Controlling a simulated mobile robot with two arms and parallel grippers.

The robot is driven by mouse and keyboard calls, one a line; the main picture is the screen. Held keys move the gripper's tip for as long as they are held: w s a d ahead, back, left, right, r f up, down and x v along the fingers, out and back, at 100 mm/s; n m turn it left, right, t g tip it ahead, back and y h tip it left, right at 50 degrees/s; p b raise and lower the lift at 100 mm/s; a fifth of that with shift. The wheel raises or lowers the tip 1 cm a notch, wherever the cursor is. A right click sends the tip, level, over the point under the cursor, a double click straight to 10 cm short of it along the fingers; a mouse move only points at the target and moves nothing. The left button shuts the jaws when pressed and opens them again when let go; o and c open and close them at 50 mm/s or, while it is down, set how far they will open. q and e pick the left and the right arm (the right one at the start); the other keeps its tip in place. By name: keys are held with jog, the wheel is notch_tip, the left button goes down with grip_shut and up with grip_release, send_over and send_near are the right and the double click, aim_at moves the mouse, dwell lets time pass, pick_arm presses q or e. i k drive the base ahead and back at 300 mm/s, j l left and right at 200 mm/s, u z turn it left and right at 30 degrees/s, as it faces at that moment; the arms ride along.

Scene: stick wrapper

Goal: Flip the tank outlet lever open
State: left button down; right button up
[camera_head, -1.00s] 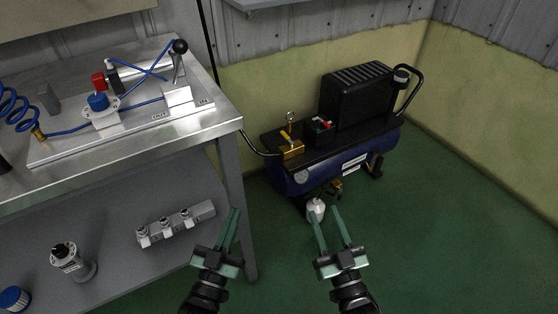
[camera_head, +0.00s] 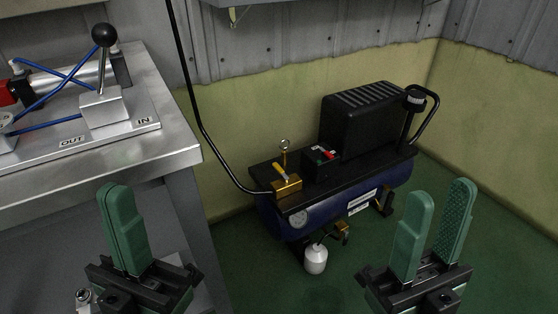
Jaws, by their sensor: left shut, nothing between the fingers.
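The blue air tank (camera_head: 320,217) of the compressor stands on the green floor by the back wall. On its left top end sits a brass outlet block (camera_head: 287,188) with a small yellow lever (camera_head: 281,172) lying at a slant on it. A black hose runs from the block up to the left. My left gripper (camera_head: 122,190) is shut and empty, in front of the workbench leg. My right gripper (camera_head: 440,200) is open and empty, in front and to the right of the tank. Both grippers are apart from the lever.
A steel workbench (camera_head: 150,150) fills the left side, with a black-knobbed lever valve (camera_head: 103,70) on its top. A black motor cover (camera_head: 360,125) and a handle (camera_head: 427,112) rise at the tank's right. A white bottle (camera_head: 316,259) hangs under the tank. Green floor is clear at right.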

aim_at(274, 165)
jog(key=i+l+u, duration=0.15)
jog(key=l+u, duration=0.25)
jog(key=i+l+u, duration=0.15)
jog(key=l+u, duration=0.25)
jog(key=i+l+u, duration=0.15)
jog(key=l, duration=0.8)
jog(key=l+u, duration=0.2)
jog(key=l, duration=0.75)
jog(key=i+l, duration=0.1)
jog(key=l, duration=1.4)
